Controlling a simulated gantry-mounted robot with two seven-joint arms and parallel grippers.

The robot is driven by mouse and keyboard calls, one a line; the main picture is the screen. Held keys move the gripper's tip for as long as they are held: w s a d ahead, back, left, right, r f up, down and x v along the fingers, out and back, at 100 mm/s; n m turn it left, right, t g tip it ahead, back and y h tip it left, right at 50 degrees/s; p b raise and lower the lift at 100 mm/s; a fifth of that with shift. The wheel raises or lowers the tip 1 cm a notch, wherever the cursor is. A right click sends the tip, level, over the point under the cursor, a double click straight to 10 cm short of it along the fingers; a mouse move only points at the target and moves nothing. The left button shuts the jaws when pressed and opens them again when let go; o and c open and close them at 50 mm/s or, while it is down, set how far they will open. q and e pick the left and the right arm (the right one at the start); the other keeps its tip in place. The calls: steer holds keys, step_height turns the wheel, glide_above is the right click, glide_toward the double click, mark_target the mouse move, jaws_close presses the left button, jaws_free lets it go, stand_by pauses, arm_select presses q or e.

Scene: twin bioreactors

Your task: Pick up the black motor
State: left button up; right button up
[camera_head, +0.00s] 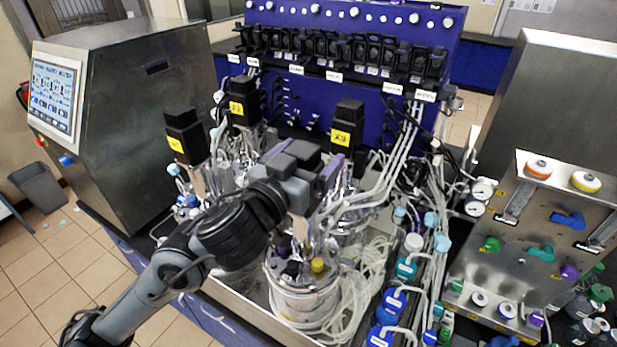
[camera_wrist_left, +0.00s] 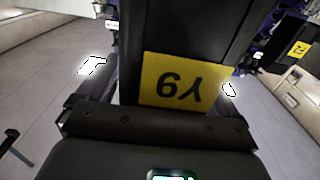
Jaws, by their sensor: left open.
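The black motor with a yellow label (camera_wrist_left: 180,80) fills the middle of the left wrist view, close in front of my left gripper (camera_wrist_left: 158,105). My left gripper (camera_head: 302,163) is open, with its fingers on either side of this motor. In the head view the gripper mostly hides the motor, and only a dark block between the purple finger parts shows. I cannot tell whether the fingers touch it. Three similar black motors with yellow labels stand upright nearby: at the left (camera_head: 185,137), back left (camera_head: 243,103) and back right (camera_head: 348,122). My right gripper is not in view.
A steel vessel (camera_head: 300,290) stands below my left gripper, crowded by tubes and cables. A blue rack (camera_head: 400,125) rises behind. A steel cabinet with a screen (camera_head: 55,90) is at left. A steel panel with coloured knobs (camera_head: 525,225) is at right, near several blue-capped bottles (camera_head: 393,300).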

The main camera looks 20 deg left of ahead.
arm_select(q)
steer(key=shift+s, duration=0.1)
steer(key=shift+c, duration=1.2)
steer(key=c, duration=1.4)
steer(key=shift+r, duration=0.1)
jaws_close()
steer(key=shift+r, duration=0.15)
